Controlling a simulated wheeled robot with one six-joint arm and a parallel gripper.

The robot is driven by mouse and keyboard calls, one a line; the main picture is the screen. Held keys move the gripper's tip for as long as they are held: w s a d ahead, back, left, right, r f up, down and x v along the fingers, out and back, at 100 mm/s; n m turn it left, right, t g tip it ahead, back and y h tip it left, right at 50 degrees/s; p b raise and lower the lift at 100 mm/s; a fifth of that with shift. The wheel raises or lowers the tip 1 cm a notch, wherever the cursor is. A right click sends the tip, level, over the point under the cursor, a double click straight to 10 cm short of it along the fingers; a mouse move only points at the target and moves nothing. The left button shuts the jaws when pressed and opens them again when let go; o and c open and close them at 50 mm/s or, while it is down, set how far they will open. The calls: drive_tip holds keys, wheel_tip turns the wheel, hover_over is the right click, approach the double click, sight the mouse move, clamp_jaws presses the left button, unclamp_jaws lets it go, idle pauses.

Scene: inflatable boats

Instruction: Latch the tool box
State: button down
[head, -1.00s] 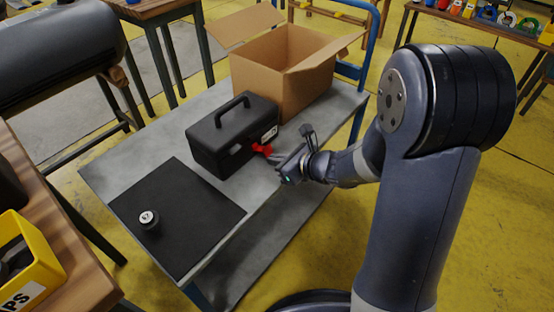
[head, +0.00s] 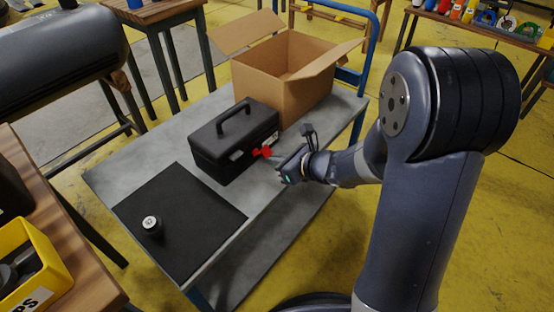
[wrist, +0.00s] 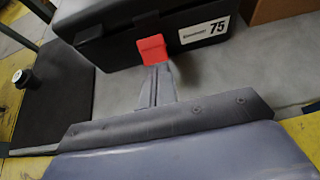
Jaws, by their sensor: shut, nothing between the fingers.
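The tool box (head: 222,160) is black, with a carry handle on its lid, and stands upright on a grey cart. Its lid looks down. A red latch (head: 262,152) is on its front face; the wrist view shows it as a red tab (wrist: 152,49) beside a white label marked 75. A second, grey catch (head: 236,155) sits further left on the front. My gripper (head: 275,161) is shut and empty in front of the red latch. In the wrist view its fingertips (wrist: 156,70) meet the tab's lower edge; I cannot tell if they touch. Whether the latch is fastened is unclear.
An open cardboard box (head: 278,90) stands behind the tool box. A black mat (head: 190,235) with a small round weight (head: 152,226) lies on the grey cart top (head: 115,180) at left. A wooden bench with a yellow bin (head: 35,265) is at lower left.

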sight(266, 150)
drive_tip(key=shift+w+a+r+p, duration=0.1)
drive_tip(key=shift+r+p, duration=0.15)
drive_tip(key=shift+r, duration=0.15)
drive_tip(key=shift+w+a+r+p, duration=0.1)
drive_tip(key=shift+r+p, duration=0.15)
drive_tip(key=shift+r, duration=0.25)
drive_tip(key=shift+w+a+r+p, duration=0.2)
drive_tip(key=shift+a+r+p, duration=0.1)
drive_tip(key=shift+r+p, duration=0.2)
drive_tip(key=shift+d, duration=0.1)
drive_tip(key=f+p+v, duration=0.1)
drive_tip(key=p+v, duration=0.1)
drive_tip(key=v, duration=0.6)
drive_tip(key=shift+s+d, duration=0.3)
